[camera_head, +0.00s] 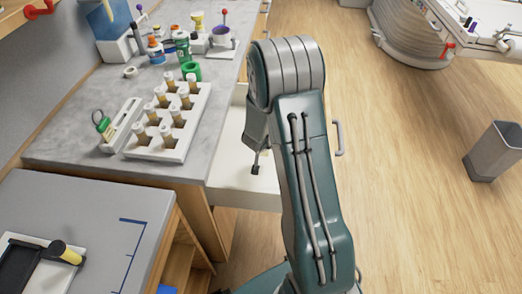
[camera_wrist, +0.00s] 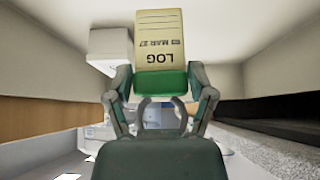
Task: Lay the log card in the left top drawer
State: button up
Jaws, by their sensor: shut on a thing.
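The log card (camera_wrist: 158,30) is cream with a green band and shows "LOG" and "MAR 27" upside down in the wrist view. My gripper (camera_wrist: 160,82) is shut on it at the green end, one finger on each side. An open drawer with a pale interior (camera_head: 235,198) juts from the counter in the head view, partly hidden behind my arm. My wrist reaches down over this drawer. The card cannot be made out in the head view. Pale walls surround the card in the wrist view; whether it touches the drawer bottom cannot be told.
A white block (camera_wrist: 110,48) is left of the card in the wrist view. A grey bin (camera_head: 495,150) stands on the open wood floor at right.

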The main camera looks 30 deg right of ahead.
jog(key=shift+w+f, duration=0.2)
jog(key=shift+f, duration=0.15)
jog(key=shift+w+f, duration=0.1)
jog(key=shift+f, duration=1.45)
jog(key=shift+f, duration=0.1)
jog(key=o, duration=0.9)
jog(key=shift+c, duration=0.2)
